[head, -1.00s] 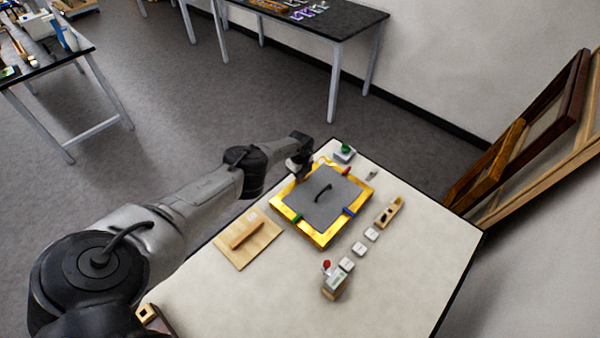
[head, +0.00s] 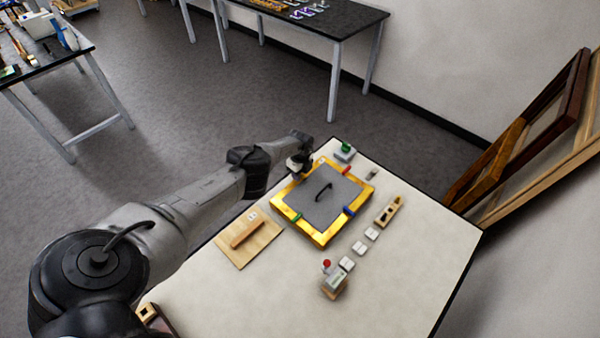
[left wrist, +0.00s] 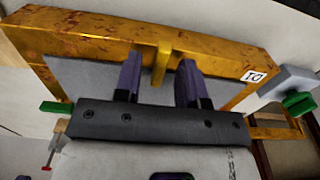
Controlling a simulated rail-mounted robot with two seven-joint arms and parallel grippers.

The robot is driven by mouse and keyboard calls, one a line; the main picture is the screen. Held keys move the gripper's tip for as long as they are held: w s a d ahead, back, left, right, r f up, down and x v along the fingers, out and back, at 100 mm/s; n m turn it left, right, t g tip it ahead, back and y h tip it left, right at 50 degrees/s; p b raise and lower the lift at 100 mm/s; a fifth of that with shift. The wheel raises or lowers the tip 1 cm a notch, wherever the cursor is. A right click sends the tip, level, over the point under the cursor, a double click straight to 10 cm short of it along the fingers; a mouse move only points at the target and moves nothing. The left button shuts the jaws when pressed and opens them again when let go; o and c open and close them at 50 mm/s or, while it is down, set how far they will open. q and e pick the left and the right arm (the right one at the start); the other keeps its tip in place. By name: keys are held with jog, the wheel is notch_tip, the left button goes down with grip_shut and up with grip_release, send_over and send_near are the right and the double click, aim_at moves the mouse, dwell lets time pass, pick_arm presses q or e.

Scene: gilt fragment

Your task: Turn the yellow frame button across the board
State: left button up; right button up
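A gilt frame (head: 325,238) lies on the pale table with a grey board (head: 320,205) inside it; a dark handle (head: 323,192) stands on the board. My left gripper (head: 303,176) is at the frame's upper left side. In the left wrist view its two purple fingers (left wrist: 158,82) are apart, one on each side of the yellow button (left wrist: 160,66). The button points from the frame edge over the board; a gap shows on both sides of it. The head view hides this button behind the gripper. Red (head: 346,171), blue (head: 349,211) and green (head: 296,218) buttons sit around the frame. My right gripper is out of view.
A wooden board with a block (head: 246,236) lies left of the frame. A green-topped grey block (head: 345,152) stands behind it. Several white blocks (head: 360,248), a wooden holder (head: 389,210) and a red-knobbed item (head: 334,283) are to the right. The table's front is mostly clear.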

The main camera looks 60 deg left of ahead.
pick_arm(q)
jog(key=shift+r+p, duration=0.65)
notch_tip(320, 180, up, 12)
jog(key=p, duration=0.8)
jog(key=shift+r, duration=0.25)
